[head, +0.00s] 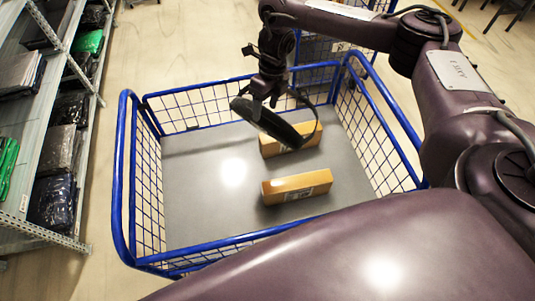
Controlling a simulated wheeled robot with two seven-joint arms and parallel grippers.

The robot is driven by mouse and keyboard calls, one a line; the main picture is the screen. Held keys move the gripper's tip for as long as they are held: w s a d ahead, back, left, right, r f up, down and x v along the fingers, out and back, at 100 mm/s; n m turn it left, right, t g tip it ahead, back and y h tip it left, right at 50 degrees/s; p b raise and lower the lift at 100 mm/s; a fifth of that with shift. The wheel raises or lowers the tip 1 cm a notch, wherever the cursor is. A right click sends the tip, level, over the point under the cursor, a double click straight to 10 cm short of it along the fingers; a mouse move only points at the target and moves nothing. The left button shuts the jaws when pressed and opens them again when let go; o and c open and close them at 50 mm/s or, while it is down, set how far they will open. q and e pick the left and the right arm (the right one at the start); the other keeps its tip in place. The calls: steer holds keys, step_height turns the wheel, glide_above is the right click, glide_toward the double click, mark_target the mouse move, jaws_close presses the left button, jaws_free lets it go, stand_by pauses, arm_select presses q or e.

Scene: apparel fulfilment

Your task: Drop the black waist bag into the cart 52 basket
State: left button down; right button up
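My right gripper (262,97) hangs over the blue wire basket (122,180) with its fingers pointing down. It is shut on the black waist bag (268,122), which is a long dark shape tilted down to the right. A thin dark strap loops beside the gripper. The bag is above the basket's grey floor and overlaps a cardboard box in the picture; I cannot tell its exact height. No cart number is readable on the basket. My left gripper is out of view.
Two cardboard boxes, one farther (306,137) and one nearer (297,187), lie on the basket floor. The floor's left half is bare. A grey shelf rack (40,230) with bagged items stands at left. Another blue cart (314,50) stands behind.

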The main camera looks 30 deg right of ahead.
steer(key=shift+o, duration=1.1)
steer(key=shift+r, duration=0.2)
steer(key=v, duration=0.7)
steer(key=shift+r, duration=0.2)
